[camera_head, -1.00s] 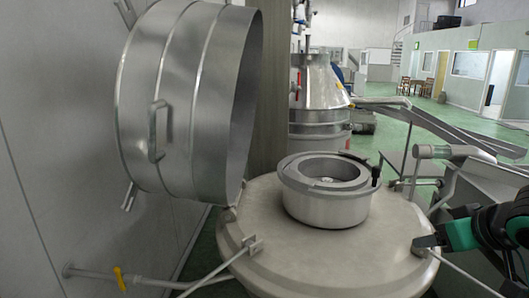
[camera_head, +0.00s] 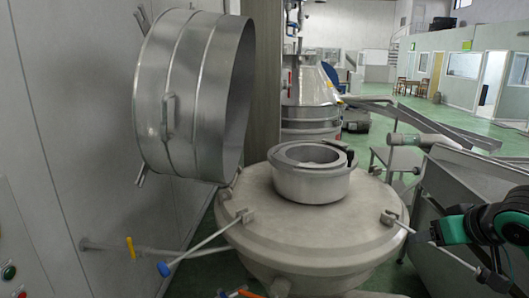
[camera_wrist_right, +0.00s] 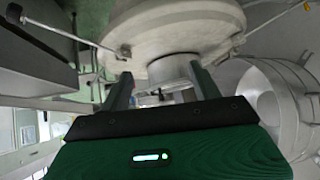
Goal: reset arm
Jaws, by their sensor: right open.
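My right gripper (camera_head: 436,232) comes in from the right edge of the head view, green and black, beside the right rim of a round metal vessel lid (camera_head: 310,225). In the right wrist view its two fingers (camera_wrist_right: 160,88) stand apart with a gap between them. Nothing is held in it. The lid and its raised collar (camera_head: 312,182) show beyond the fingers, apart from them. My left gripper is not in view.
An open round steel cover (camera_head: 190,95) stands tilted at the left by the wall. Rods with clamps stick out around the lid. A metal trough and bench (camera_head: 465,190) lie at the right. Green floor (camera_head: 400,130) is open further back.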

